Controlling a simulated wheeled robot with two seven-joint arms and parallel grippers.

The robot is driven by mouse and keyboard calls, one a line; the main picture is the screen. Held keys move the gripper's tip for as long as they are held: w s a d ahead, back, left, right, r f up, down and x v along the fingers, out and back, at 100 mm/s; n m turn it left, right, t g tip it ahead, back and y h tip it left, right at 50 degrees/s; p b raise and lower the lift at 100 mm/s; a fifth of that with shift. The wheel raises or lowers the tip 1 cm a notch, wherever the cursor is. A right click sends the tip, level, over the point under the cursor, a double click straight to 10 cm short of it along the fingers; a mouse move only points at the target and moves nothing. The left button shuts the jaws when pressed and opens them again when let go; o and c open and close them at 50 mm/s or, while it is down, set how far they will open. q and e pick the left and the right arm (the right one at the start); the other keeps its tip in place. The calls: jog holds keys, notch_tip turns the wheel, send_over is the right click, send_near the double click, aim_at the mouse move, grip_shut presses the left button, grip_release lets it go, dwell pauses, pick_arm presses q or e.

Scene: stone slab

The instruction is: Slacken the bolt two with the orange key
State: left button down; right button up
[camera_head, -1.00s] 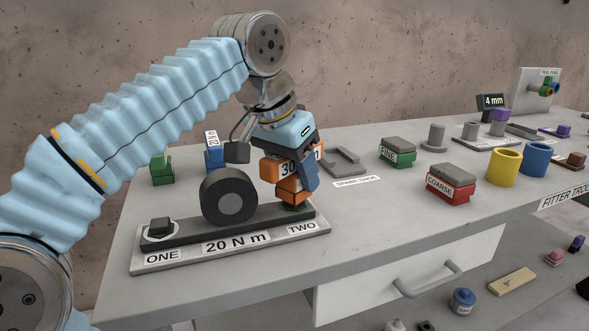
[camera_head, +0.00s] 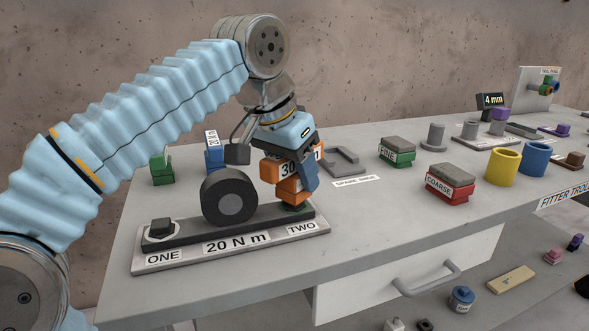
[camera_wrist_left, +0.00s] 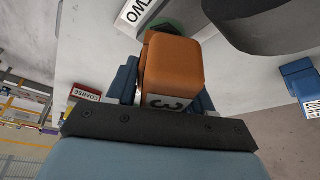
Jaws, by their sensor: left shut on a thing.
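The orange key (camera_head: 289,188), with a label beginning "30", stands over the end of the plate marked TWO. My left gripper (camera_head: 309,180) is shut on it. In the left wrist view the orange key (camera_wrist_left: 172,68) sits between the blue fingers, with a green part (camera_wrist_left: 168,27) at its far end by the TWO label (camera_wrist_left: 141,10). The green part under the key at TWO (camera_head: 294,206) is mostly covered, so bolt two itself is hidden. Bolt one (camera_head: 160,228) is a dark head at the ONE end. My right gripper is not in view.
A dark wheel (camera_head: 230,196) stands on the bar beside the key. A blue key (camera_head: 214,151) and a green block (camera_head: 161,169) stand behind. A grey spare-shoe holder (camera_head: 346,162), the FINE block (camera_head: 397,153) and the COARSE block (camera_head: 450,183) lie to the right. The front right bench top is clear.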

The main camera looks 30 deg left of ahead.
pick_arm(q)
jog(key=shift+f+b, duration=0.55)
jog(key=shift+f, duration=0.25)
dwell(0.4)
jog(key=n+y+p, duration=0.1)
jog(key=n, duration=0.3)
jog(key=shift+r+y+p, duration=0.15)
jog(key=shift+y+p, duration=0.25)
jog(key=n+y+p, duration=0.1)
jog(key=n, duration=0.2)
jog(key=n+p, duration=0.1)
jog(key=n, duration=0.1)
jog(key=shift+n+g+y, duration=0.8)
jog(key=shift+n, duration=0.8)
jog(key=shift+a+r, duration=0.1)
jog(key=shift+r, duration=1.5)
jog(key=shift+r, duration=2.5)
